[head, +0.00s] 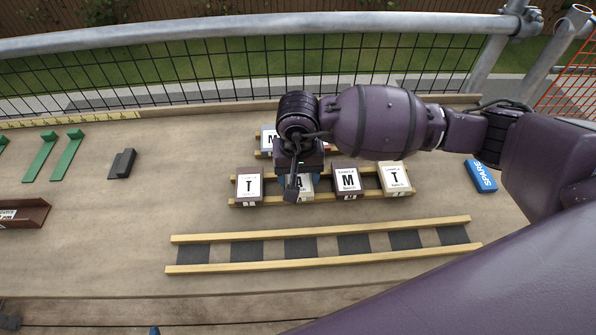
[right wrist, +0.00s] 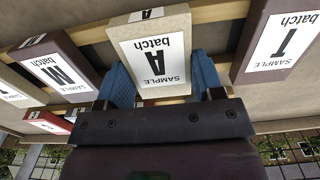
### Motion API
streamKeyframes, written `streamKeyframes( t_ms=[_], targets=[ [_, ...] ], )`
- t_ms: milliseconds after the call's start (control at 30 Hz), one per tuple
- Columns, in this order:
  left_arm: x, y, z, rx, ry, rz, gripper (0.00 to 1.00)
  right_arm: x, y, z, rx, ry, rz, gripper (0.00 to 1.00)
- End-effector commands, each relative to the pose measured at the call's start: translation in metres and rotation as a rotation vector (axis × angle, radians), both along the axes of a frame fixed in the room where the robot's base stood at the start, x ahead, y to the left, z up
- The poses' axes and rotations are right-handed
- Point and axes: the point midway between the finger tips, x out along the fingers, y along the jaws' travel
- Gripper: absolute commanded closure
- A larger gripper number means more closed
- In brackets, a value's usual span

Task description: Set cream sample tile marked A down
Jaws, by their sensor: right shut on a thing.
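The cream sample tile marked A (head: 306,186) is at the two-rail wooden rack (head: 275,201), between a brown T tile (head: 249,185) and a brown M tile (head: 347,180). My right gripper (head: 296,188) reaches down over it and hides part of it. In the right wrist view the tile (right wrist: 152,62) shows upside down between the blue fingers of the gripper (right wrist: 162,82), which is shut on it. It is roughly in line with its neighbours; I cannot tell whether it bears on the rails. My left gripper is not in view.
A cream T tile (head: 394,178) ends the row at right. Another tile row (head: 268,138) stands behind, partly hidden by my arm. A longer rail frame with dark squares (head: 320,245) lies empty in front. A blue SPARE block (head: 481,176) lies right; green brackets (head: 67,155) lie left.

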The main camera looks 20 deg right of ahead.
Motion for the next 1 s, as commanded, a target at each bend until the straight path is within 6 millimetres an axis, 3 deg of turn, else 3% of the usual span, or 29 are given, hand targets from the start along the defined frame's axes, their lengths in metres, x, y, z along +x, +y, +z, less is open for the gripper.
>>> streamKeyframes(
  t_ms=[167, 200, 367, 733, 1000],
  targets=[
    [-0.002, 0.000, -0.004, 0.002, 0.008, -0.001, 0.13, 0.000, 0.000, -0.006, 0.000, 0.001, 0.000, 0.67],
    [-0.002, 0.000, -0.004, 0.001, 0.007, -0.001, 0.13, 0.000, 0.000, -0.006, 0.000, 0.001, 0.000, 0.37],
    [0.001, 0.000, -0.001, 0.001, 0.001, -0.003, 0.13, 0.000, 0.000, -0.005, 0.001, 0.000, 0.000, 0.13],
    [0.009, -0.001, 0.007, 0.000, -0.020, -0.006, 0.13, 0.000, 0.000, 0.001, 0.000, -0.002, 0.000, 0.13],
    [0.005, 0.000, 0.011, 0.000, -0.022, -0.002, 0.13, 0.001, 0.000, 0.043, 0.000, -0.006, 0.002, 0.13]
  ],
)
